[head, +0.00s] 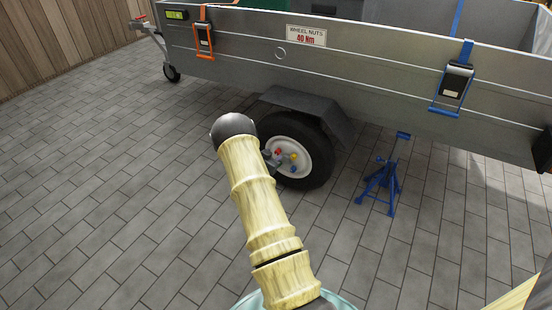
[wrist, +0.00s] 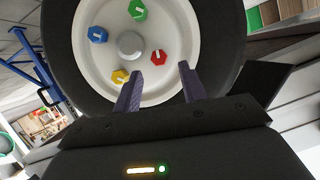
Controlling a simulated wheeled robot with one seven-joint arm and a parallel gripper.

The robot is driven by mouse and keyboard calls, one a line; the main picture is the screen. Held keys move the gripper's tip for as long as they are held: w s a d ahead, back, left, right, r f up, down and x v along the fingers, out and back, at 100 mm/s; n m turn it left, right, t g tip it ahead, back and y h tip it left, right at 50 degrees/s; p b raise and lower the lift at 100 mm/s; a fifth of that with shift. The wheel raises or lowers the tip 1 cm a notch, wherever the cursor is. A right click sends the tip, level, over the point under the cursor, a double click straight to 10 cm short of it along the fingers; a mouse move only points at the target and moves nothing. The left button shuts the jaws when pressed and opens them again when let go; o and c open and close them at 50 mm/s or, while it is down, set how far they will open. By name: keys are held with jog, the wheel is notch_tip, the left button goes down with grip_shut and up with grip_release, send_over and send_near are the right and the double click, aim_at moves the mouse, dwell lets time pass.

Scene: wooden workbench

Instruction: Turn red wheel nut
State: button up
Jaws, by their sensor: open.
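The red wheel nut (wrist: 158,56) is on the white wheel (wrist: 108,18) in the wrist view, right of the grey hub cap (wrist: 130,45). A green nut (wrist: 138,10), a blue nut (wrist: 97,34) and a yellow nut (wrist: 120,76) surround the hub. Each nut has a white mark. My gripper (wrist: 158,84) is open and empty, its two dark fingers pointing at the wheel just below the red nut. In the head view the red nut (head: 278,151) is small on the wheel, and my arm partly covers the wheel's left side.
The wheel sits under the fender (head: 308,108) of a grey trailer (head: 390,75). A sign reading "WHEEL NUTS 40 Nm" (head: 306,36) is on its side. A blue jack stand (head: 382,185) stands right of the wheel. The paved floor at left is clear.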

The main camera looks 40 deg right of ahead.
aim_at(277, 152)
jog(key=b+x, duration=0.1)
jog(key=x, duration=0.3)
jog(key=shift+d+b, duration=0.1)
jog(key=shift+b, duration=0.25)
grip_shut()
